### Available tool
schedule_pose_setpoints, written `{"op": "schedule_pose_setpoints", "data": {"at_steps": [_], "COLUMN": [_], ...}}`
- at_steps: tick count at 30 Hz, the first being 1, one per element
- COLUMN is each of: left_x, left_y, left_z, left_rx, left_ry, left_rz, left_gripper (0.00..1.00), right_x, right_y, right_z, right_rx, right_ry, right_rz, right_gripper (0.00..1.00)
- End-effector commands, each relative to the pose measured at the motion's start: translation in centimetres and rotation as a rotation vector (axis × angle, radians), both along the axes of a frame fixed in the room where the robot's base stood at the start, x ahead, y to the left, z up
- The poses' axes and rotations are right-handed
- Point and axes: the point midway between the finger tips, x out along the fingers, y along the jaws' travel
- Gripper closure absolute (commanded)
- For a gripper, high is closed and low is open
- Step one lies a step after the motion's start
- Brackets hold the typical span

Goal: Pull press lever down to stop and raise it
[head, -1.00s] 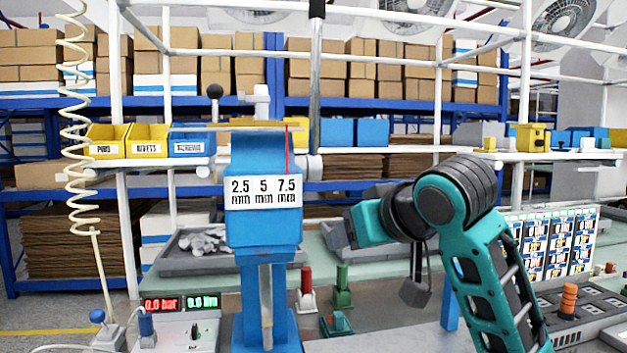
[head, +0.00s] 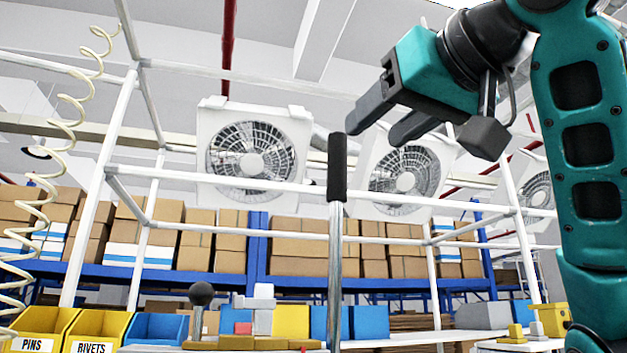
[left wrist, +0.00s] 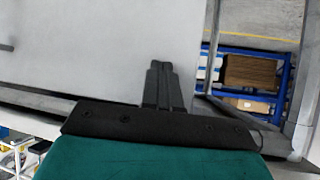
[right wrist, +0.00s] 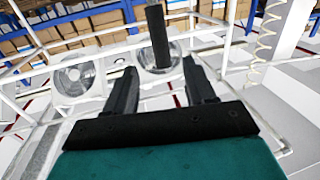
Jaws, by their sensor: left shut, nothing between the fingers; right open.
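The press lever is a steel rod with a black grip (head: 337,168), standing upright in the middle of the head view. The blue press body is below the frame. My right gripper (head: 378,128) is open, up and to the right of the grip, with its fingers pointing left towards it. In the right wrist view the black grip (right wrist: 158,38) shows beyond and between the open fingers (right wrist: 163,85), which do not visibly touch it. My left gripper (left wrist: 160,68) is shut and empty in the left wrist view, over a pale grey surface, away from the lever.
White frame posts (head: 105,190) and a coiled cream hose (head: 50,190) stand on the left. Yellow bins (head: 40,325) and a dark ball knob (head: 201,294) sit low at the shelf. Fans (head: 252,160) and boxes are far behind. The air around the grip looks clear.

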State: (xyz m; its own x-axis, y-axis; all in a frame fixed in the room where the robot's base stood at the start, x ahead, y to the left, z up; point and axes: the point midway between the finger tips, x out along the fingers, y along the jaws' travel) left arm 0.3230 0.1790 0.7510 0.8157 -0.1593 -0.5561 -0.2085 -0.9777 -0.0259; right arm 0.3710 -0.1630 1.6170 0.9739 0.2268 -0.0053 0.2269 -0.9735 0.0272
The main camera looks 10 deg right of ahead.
Motion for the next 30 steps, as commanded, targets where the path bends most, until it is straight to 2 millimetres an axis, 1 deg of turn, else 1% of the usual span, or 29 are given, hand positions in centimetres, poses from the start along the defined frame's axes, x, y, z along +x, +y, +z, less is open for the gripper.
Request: {"op": "schedule_pose_setpoints", "data": {"at_steps": [2,5,8,15,18,21,25,30], "left_x": [-0.3,-0.6,-0.8,-1.1,-1.1,-1.1,-1.0,-0.8], "left_y": [0.0,-0.1,-0.2,-0.3,-0.3,-0.3,-0.3,-0.3], "left_z": [-0.1,0.0,0.3,1.4,1.8,2.2,2.4,2.6], "left_rx": [-0.001,-0.001,-0.002,-0.004,-0.004,-0.004,-0.003,-0.003], "left_ry": [0.005,0.014,0.019,0.024,0.024,0.024,0.024,0.019], "left_rz": [-0.001,-0.002,-0.004,-0.005,-0.005,-0.005,-0.005,-0.005], "left_gripper": [1.00,1.00,1.00,1.00,1.00,1.00,1.00,1.00], "right_x": [0.0,1.0,2.6,7.6,9.4,10.8,11.9,12.4], "right_y": [0.0,0.2,0.6,1.7,2.2,2.5,2.8,2.9], "right_z": [0.2,0.2,0.2,0.3,0.3,0.3,0.2,0.1], "right_rx": [0.002,0.001,0.001,0.001,0.002,0.001,0.000,0.000], "right_ry": [-0.003,0.000,0.001,0.002,0.001,-0.001,-0.002,-0.002], "right_rz": [-0.001,-0.001,-0.002,-0.001,-0.001,-0.001,0.000,0.000], "right_gripper": [0.45,0.45,0.45,0.45,0.45,0.45,0.45,0.45]}}
